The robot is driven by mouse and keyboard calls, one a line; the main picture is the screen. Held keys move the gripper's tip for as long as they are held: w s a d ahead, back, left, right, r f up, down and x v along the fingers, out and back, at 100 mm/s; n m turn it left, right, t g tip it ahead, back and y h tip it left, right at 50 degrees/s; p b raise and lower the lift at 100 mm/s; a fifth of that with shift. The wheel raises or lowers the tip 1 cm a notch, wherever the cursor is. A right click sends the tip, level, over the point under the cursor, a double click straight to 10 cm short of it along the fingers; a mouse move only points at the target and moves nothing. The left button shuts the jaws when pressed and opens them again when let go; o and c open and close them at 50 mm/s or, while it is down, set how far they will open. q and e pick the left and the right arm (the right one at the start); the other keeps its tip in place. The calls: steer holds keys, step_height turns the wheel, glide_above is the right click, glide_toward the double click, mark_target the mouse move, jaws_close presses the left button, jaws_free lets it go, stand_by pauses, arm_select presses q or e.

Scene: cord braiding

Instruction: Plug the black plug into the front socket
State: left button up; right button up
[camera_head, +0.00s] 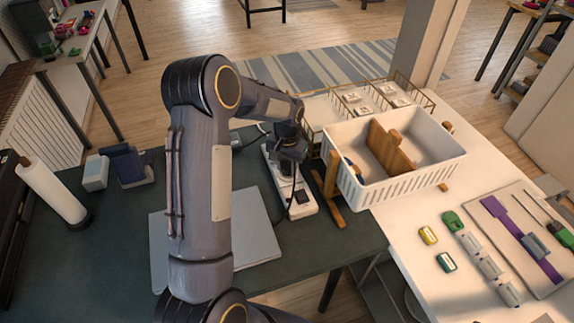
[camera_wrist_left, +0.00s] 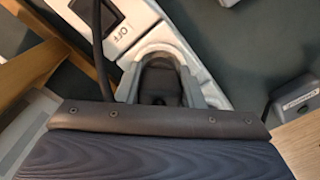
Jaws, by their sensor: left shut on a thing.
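A white power strip (camera_head: 306,209) lies on the dark desk, with a dark switch near its front end. In the left wrist view the strip (camera_wrist_left: 193,62) passes under my gripper, and its switch is marked OFF. My left gripper (camera_head: 287,168) points down over the strip's middle, shut on the black plug (camera_wrist_left: 160,86). The plug sits between the grey fingers at the strip's surface. Whether its pins are in a socket is hidden, and the front socket cannot be made out. My right gripper is not in view.
A white basket (camera_head: 400,175) on wooden supports stands close to the right of the strip. A closed laptop (camera_head: 255,235) lies to the left, partly behind my arm. A wire rack (camera_head: 412,92) stands behind. Small tools lie on the white table at right.

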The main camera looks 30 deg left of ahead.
arm_select(q)
steer(key=shift+f+b, duration=0.75)
steer(key=shift+f, duration=0.1)
